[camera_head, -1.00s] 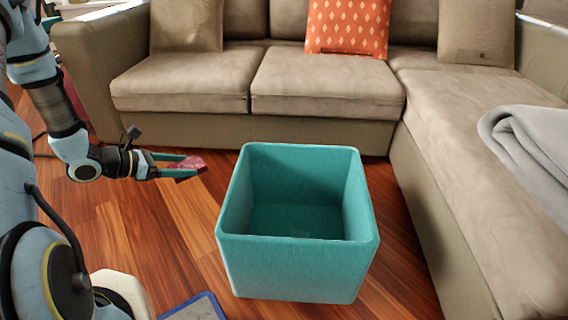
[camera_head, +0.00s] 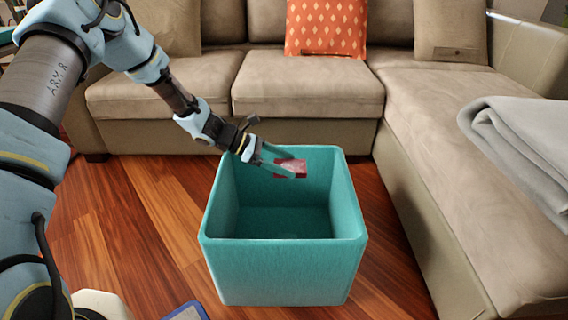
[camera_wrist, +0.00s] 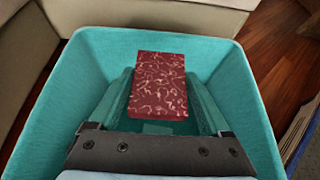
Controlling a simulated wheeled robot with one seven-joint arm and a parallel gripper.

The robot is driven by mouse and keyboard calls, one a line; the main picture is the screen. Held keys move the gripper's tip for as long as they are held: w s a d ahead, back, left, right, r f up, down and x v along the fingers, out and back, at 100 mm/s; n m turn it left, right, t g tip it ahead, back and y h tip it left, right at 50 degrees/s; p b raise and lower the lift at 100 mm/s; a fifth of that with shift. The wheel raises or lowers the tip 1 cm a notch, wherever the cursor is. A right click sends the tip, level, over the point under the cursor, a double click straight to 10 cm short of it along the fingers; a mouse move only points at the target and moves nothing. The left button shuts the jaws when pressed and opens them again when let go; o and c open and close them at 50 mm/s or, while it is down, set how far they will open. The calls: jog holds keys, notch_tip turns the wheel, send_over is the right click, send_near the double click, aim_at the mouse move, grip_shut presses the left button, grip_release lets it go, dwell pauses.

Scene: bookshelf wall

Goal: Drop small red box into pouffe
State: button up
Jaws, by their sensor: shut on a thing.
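The small red box (camera_head: 291,168) is dark red with pale squiggles. My gripper (camera_head: 283,166) is shut on it, with teal fingers on either side of the box. In the wrist view the red box (camera_wrist: 158,85) sits between the fingers (camera_wrist: 160,108), and the pouffe's inside shows around it. The pouffe (camera_head: 283,270) is a teal, open-topped square bin on the floor. In the head view the box overlaps the upper back inner wall of the pouffe. The pouffe's visible floor looks empty.
A beige sectional sofa (camera_head: 300,88) stands behind and to the right of the pouffe. An orange patterned cushion (camera_head: 326,27) and a grey blanket (camera_head: 520,140) lie on it. A blue-edged object (camera_head: 186,312) is at the bottom.

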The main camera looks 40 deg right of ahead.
aim_at(284, 177)
notch_tip(284, 177, down, 5)
jog(key=b, duration=0.4)
jog(key=shift+f, duration=0.1)
jog(key=o, duration=1.2)
jog(key=shift+o, duration=0.2)
jog(key=p+v, duration=0.3)
jog(key=v, duration=0.8)
